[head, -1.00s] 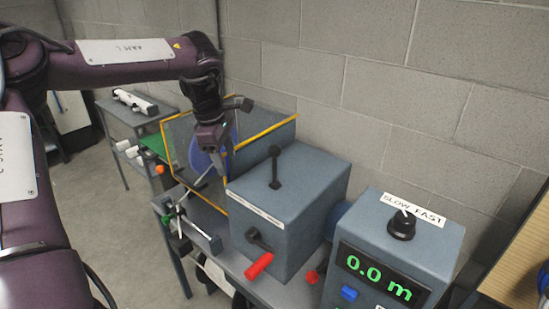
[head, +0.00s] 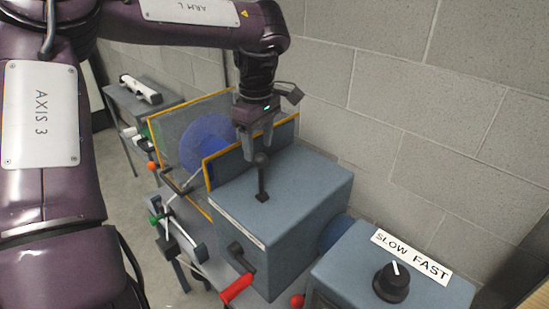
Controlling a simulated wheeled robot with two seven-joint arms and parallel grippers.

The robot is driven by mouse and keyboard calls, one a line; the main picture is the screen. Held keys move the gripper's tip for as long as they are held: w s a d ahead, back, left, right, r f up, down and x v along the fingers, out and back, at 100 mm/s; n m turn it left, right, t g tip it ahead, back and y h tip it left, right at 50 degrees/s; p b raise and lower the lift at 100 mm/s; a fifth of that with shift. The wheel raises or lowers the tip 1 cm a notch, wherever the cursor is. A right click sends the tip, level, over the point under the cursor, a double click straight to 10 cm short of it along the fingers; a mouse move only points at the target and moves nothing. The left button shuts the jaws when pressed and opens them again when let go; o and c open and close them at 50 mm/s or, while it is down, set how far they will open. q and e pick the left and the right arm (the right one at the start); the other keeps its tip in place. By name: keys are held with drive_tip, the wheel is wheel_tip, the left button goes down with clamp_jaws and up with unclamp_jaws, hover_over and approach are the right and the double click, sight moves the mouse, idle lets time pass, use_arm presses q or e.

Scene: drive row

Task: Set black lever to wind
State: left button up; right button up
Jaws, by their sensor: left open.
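The black lever (head: 262,180) stands nearly upright on top of the blue-grey box (head: 310,195), with a round knob at its upper end. My left gripper (head: 260,150) points down over the lever, open. Its fingertips are close to the knob; I cannot tell whether they touch it. A white label strip (head: 240,220) runs along the box's top edge, its text too small to read. My right gripper is not in view.
A blue disc (head: 207,143) and yellow-edged guard panels (head: 222,149) stand behind the box. A SLOW/FAST knob (head: 391,282) sits at the lower right. A block wall (head: 420,110) rises behind.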

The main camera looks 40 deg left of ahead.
sight(261, 168)
use_arm(q)
drive_tip(key=shift+w+f, duration=0.1)
drive_tip(key=shift+w, duration=0.25)
drive_tip(key=shift+w+f, duration=0.1)
drive_tip(key=shift+f, duration=0.2)
drive_tip(key=f, duration=0.2)
drive_tip(key=f+p, duration=0.1)
drive_tip(key=f, duration=0.1)
drive_tip(key=f+p, duration=0.1)
drive_tip(key=shift+s+f, duration=0.4)
drive_tip(key=shift+w+f, duration=0.25)
drive_tip(key=shift+f, duration=0.3)
drive_tip(key=shift+s, duration=0.1)
clamp_jaws()
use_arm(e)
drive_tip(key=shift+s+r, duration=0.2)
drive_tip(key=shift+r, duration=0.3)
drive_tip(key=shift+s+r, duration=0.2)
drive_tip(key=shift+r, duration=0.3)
